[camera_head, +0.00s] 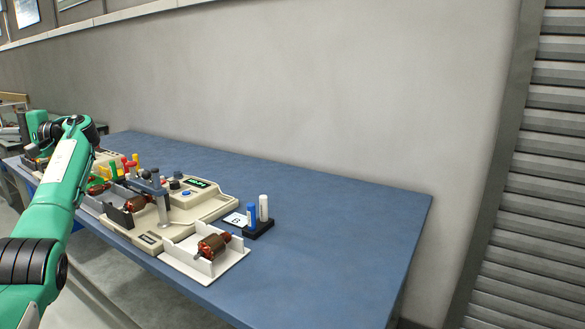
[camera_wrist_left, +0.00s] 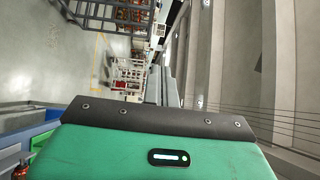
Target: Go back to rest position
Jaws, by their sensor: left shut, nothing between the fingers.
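My left arm (camera_head: 62,180), green and white with dark joints, rises from the lower left in the head view and bends near the table's far left end. I cannot make out the left gripper's fingers in the head view or the left wrist view. The left wrist view is mostly taken up by a green housing with a dark riveted edge and a small lit panel, and by the room beyond. My right arm and right gripper do not show in either view.
A blue table (camera_head: 330,240) holds a beige winding machine (camera_head: 205,205), a white tray (camera_head: 228,262) with a copper armature (camera_head: 212,246), and a black stand (camera_head: 258,230) with blue and white cylinders. The table's right part is clear. A wall runs behind; a shutter (camera_head: 545,180) stands right.

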